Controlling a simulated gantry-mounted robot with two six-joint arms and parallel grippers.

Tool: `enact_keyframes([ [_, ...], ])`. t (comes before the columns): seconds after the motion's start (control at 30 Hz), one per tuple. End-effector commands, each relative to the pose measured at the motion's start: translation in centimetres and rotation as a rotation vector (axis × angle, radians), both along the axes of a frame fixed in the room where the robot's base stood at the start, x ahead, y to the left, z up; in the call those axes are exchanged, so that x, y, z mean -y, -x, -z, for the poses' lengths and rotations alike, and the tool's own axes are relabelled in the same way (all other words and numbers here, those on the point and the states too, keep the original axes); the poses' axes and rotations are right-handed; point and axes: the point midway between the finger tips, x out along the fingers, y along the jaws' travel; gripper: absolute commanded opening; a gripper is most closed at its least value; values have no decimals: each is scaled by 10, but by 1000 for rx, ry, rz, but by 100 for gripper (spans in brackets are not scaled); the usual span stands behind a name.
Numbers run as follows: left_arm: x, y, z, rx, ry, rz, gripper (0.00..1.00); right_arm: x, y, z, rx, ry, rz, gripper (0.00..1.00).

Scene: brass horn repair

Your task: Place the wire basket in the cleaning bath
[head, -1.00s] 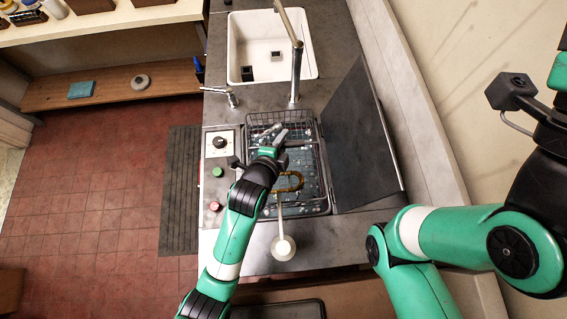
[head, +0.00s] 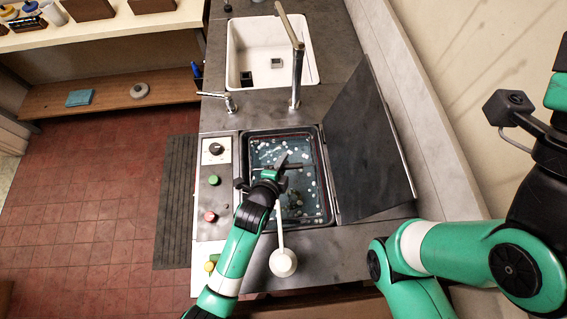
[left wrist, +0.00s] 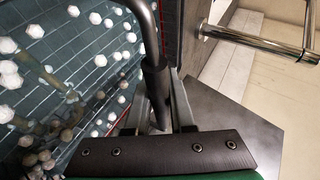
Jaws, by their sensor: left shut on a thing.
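The wire basket (left wrist: 80,68) sits low inside the cleaning bath (head: 328,178). Its wires show faintly through the liquid in the left wrist view, and its rim is hard to make out in the head view. Dim brownish tubular shapes lie under the liquid with it. My left gripper (head: 283,162) is over the bath and shut on the basket's dark upright handle (left wrist: 152,45), which runs between the fingers. Whether the basket touches the bath floor is hidden. The right gripper is out of view; only my right arm shows.
White bubbles float on the liquid. The bath's dark lid (head: 365,150) stands open on the right. A white sink with a tap (head: 297,75) is behind. A control panel (head: 213,180) is on the left, and a white round-ended stem (head: 283,262) is in front.

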Motion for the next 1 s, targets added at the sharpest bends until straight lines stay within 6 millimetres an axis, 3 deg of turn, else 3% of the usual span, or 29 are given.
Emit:
enact_keyframes([
  [0.8, 0, -1, 17, 7, 3, 0, 0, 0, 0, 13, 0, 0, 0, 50],
  [0.83, 0, 0, 18, 2, 1, 0, 24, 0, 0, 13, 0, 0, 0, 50],
  [1.0, 0, -1, 18, 4, 1, 0, 52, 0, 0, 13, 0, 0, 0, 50],
])
